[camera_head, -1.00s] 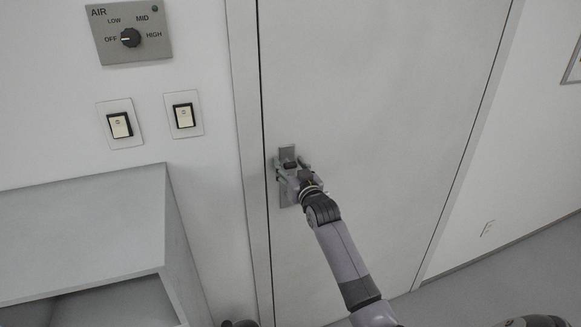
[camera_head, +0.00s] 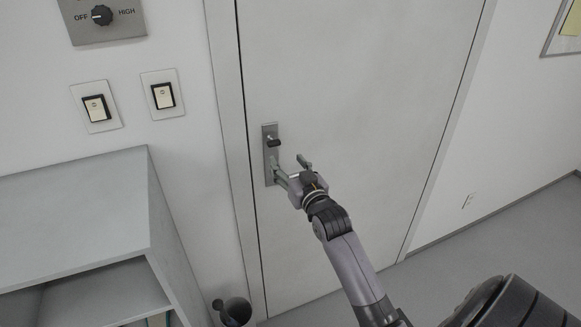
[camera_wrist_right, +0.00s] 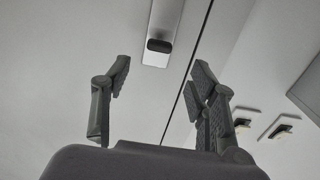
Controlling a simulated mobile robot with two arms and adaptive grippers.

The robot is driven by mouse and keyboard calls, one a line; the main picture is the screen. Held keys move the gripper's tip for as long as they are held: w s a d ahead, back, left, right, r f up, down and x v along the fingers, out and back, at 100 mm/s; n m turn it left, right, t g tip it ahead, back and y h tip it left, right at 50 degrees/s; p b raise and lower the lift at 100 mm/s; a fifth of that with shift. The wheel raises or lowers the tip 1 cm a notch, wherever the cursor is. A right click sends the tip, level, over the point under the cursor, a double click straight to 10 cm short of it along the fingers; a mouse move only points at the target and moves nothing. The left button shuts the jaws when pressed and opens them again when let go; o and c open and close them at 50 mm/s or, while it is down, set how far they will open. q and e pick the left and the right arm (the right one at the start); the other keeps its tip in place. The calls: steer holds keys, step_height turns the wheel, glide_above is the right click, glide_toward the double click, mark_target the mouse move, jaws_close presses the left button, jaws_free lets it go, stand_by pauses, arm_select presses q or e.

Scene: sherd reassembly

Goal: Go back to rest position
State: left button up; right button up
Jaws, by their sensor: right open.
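My right gripper (camera_head: 290,167) is open and empty in front of the grey door (camera_head: 350,90). Its arm reaches up from the bottom right. A metal lock plate (camera_head: 268,160) with a dark knob (camera_head: 273,142) is on the door's left side, just up and left of the gripper. In the right wrist view, the two spread fingers of the right gripper (camera_wrist_right: 162,80) have nothing between them. The plate (camera_wrist_right: 163,22) and its dark knob (camera_wrist_right: 159,46) show beyond them, apart from the fingers. My left gripper is not in view.
A grey shelf unit (camera_head: 80,205) stands at the lower left. Above it are two light switches (camera_head: 97,108) (camera_head: 163,96) and an air dial panel (camera_head: 102,20). A dark round object (camera_head: 235,311) is at the bottom by the door frame. Grey floor (camera_head: 500,245) is clear at the right.

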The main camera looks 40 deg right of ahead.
steer(key=shift+s+a, duration=0.15)
steer(key=shift+s, duration=0.35)
